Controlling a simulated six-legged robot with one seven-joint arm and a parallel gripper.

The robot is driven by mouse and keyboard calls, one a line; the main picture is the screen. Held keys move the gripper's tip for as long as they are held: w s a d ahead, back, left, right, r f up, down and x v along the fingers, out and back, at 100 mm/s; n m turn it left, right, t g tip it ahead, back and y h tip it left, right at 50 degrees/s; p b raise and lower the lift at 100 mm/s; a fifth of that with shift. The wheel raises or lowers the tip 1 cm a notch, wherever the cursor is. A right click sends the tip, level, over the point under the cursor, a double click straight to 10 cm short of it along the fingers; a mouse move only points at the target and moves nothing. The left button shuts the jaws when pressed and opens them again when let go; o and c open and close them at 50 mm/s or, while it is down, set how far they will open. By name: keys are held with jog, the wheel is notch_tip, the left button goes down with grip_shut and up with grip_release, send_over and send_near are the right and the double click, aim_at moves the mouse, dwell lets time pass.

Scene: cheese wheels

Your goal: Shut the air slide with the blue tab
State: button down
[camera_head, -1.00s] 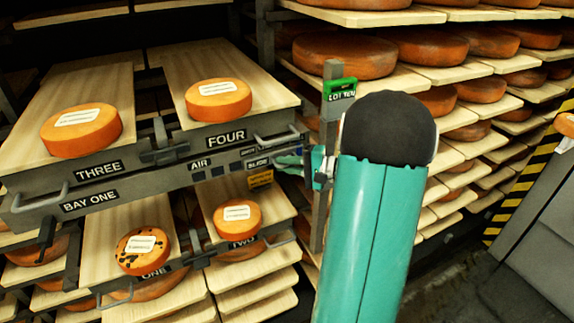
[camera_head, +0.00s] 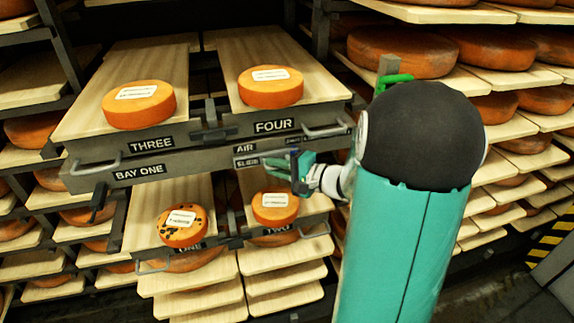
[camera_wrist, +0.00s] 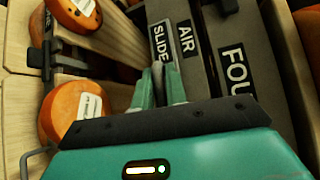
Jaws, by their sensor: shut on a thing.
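The air slide runs along the grey front rail, marked by an AIR label (camera_head: 245,148) and a SLIDE label (camera_head: 246,162). My gripper (camera_head: 279,164) is at this rail, below the FOUR label (camera_head: 274,126) and right of the SLIDE label. In the wrist view my gripper (camera_wrist: 159,90) has its teal fingers shut on a thin grey upright piece, beside the SLIDE label (camera_wrist: 160,42). This piece appears to be the slide's tab. Its blue colour does not show clearly, as the fingers cover much of it.
Orange cheese wheels lie on boards above the rail (camera_head: 270,87) and below it (camera_head: 275,209). A metal handle (camera_head: 327,131) projects right of FOUR. A dark piece (camera_head: 98,200) hangs at the rail's left end. Cheese shelves stand behind my arm.

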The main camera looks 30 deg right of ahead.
jog(key=shift+a+f, duration=0.35)
jog(key=c, duration=1.5)
grip_release()
jog(key=shift+s+d+r, duration=0.15)
jog(key=shift+d+r, duration=0.05)
jog(key=v, duration=1.3)
jog(key=shift+s+d+r, duration=0.1)
jog(key=shift+s, duration=0.1)
